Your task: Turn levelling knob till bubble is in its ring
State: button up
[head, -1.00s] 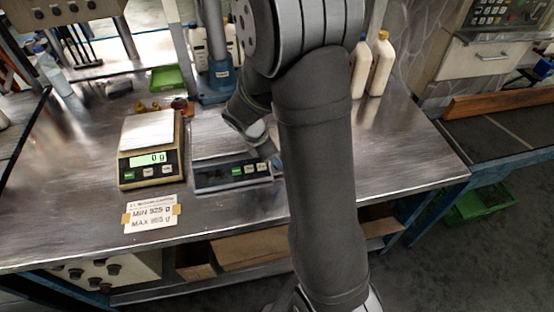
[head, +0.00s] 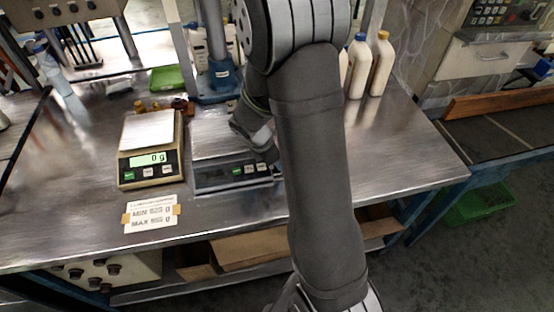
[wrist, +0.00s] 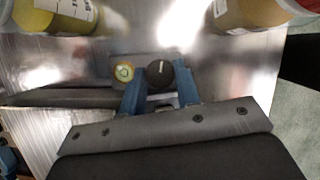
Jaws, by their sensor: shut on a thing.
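In the wrist view, a dark round levelling knob (wrist: 160,73) with a pale line on top sits between the blue fingers of my gripper (wrist: 159,86), which is shut on it. Just left of the knob is the round yellow-green bubble level (wrist: 124,72) with a pale ring. It is too small to tell exactly where the bubble lies in the ring. In the head view, my arm hides the knob and level, beside the right end of the grey scale (head: 231,174).
A beige scale (head: 150,177) reading 0 g stands to the left, with a MIN/MAX card (head: 150,213) before it. Pale bottles (head: 381,66) stand at the back right, a green tray (head: 170,78) at the back. Yellowish containers (wrist: 60,18) line the wrist view's top edge.

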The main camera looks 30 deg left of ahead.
jog(key=m+g+h, duration=0.1)
jog(key=m, duration=0.3)
jog(key=shift+w+a+m, duration=0.1)
jog(key=shift+m, duration=0.2)
jog(key=shift+w+m+g+h, duration=0.15)
jog(key=shift+m+g, duration=0.35)
jog(key=shift+m, duration=0.65)
jog(key=shift+s+m+g+h, duration=0.1)
jog(key=shift+m+g+h, duration=0.3)
jog(key=shift+m, duration=0.75)
jog(key=o, duration=1)
jog(key=shift+c, duration=0.2)
